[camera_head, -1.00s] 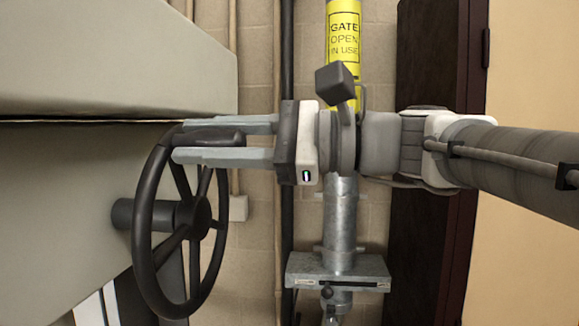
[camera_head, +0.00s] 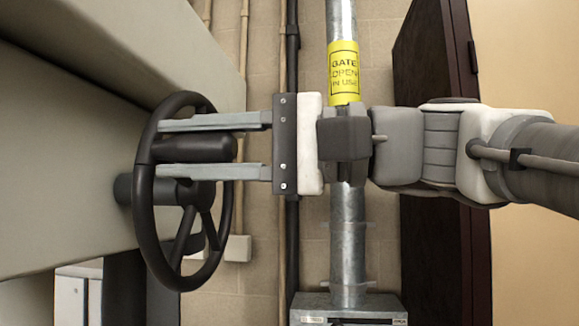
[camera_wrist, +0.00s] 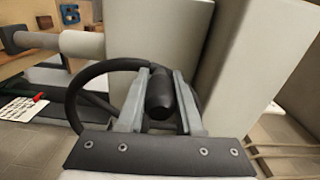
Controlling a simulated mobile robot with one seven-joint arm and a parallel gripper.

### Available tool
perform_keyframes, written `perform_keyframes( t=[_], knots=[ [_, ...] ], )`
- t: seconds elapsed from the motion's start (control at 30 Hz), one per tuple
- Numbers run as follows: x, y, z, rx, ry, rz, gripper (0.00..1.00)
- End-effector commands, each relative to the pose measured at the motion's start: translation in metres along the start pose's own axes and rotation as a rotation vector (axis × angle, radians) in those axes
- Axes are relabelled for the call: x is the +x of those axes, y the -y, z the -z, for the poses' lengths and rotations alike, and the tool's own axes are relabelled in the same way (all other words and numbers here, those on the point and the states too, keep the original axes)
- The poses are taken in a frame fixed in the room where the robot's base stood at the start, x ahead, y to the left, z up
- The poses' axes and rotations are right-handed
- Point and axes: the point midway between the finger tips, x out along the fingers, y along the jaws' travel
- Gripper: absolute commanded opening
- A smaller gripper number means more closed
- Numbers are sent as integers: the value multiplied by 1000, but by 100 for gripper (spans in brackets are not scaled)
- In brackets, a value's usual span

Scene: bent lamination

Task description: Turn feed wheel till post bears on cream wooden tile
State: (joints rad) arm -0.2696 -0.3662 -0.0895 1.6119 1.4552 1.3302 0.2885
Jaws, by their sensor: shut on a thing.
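The dark feed wheel (camera_head: 147,235) sits on a grey hub at the side of a grey machine body in the head view. Its black handle (camera_head: 205,149) sticks out toward my arm. My gripper (camera_head: 165,148) is shut on this handle, one finger on each side. In the wrist view the handle (camera_wrist: 160,92) stands between both fingers, with the wheel rim (camera_wrist: 76,88) behind. A pale grey horizontal post (camera_wrist: 80,44) with a dark end points left there. Wooden pieces (camera_wrist: 22,66) lie near it; I cannot tell which is the cream tile, nor whether the post touches one.
A galvanized pipe (camera_head: 347,235) with a yellow sign (camera_head: 344,78) runs upright behind my gripper. A dark door (camera_head: 425,60) stands to its right. The grey machine body (camera_head: 60,170) fills the left. A blue marked piece (camera_wrist: 69,13) is at the wrist view's upper left.

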Motion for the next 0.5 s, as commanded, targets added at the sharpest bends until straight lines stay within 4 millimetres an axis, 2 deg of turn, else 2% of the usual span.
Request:
perform_keyframes(
  t=[0.1,0.5],
  knots=[
    [0,-7,-1,-34,1,-1,0],
    [0,-8,-2,-63,1,-3,0]
  ],
)
